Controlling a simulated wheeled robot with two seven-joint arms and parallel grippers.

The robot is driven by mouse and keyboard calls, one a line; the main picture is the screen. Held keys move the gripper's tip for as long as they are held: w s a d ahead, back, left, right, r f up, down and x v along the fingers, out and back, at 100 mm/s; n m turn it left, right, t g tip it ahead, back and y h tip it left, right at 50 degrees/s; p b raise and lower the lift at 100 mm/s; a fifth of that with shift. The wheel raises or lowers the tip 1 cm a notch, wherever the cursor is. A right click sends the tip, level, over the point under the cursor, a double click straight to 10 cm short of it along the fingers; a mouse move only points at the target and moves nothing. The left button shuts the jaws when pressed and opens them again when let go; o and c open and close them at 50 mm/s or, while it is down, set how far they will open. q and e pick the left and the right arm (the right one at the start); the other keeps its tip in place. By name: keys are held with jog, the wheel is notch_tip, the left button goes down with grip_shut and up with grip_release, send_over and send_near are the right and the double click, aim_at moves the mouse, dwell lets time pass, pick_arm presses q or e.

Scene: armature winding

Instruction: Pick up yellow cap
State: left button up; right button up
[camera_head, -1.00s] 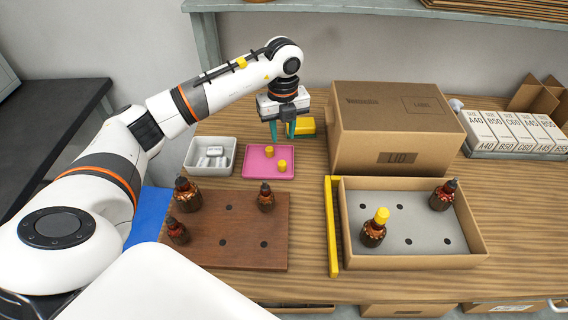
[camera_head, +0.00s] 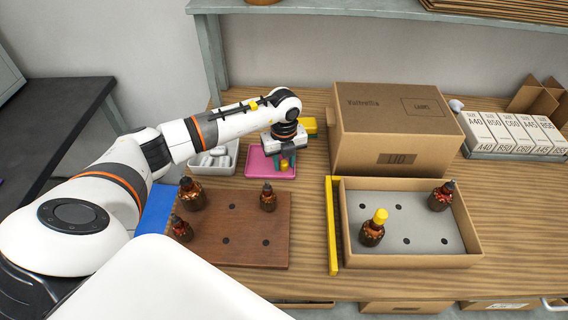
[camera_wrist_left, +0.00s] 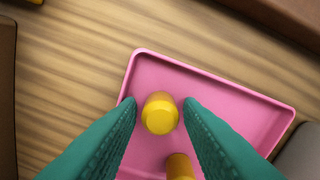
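Two yellow caps stand on the pink tray (camera_head: 260,163). In the left wrist view one cap (camera_wrist_left: 160,114) is between the green fingertips of my left gripper (camera_wrist_left: 160,104), with a gap on each side. The second yellow cap (camera_wrist_left: 180,166) is lower in that view, also between the fingers but nearer the gripper's base. The pink tray (camera_wrist_left: 235,97) shows beneath them. In the head view my left gripper (camera_head: 285,163) is low over the tray, with one yellow cap (camera_head: 285,168) visible at the fingers. The other cap is hidden there. My right gripper is out of view.
A white bin (camera_head: 213,168) stands left of the tray. A wooden board (camera_head: 235,255) with bottles lies in front. An open cardboard box (camera_head: 420,262) holds two bottles, one yellow-capped. A yellow bar (camera_head: 332,225) and a closed carton (camera_head: 390,125) are to the right.

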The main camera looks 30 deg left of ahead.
pick_arm(q)
jog(key=shift+c, duration=0.2)
grip_shut()
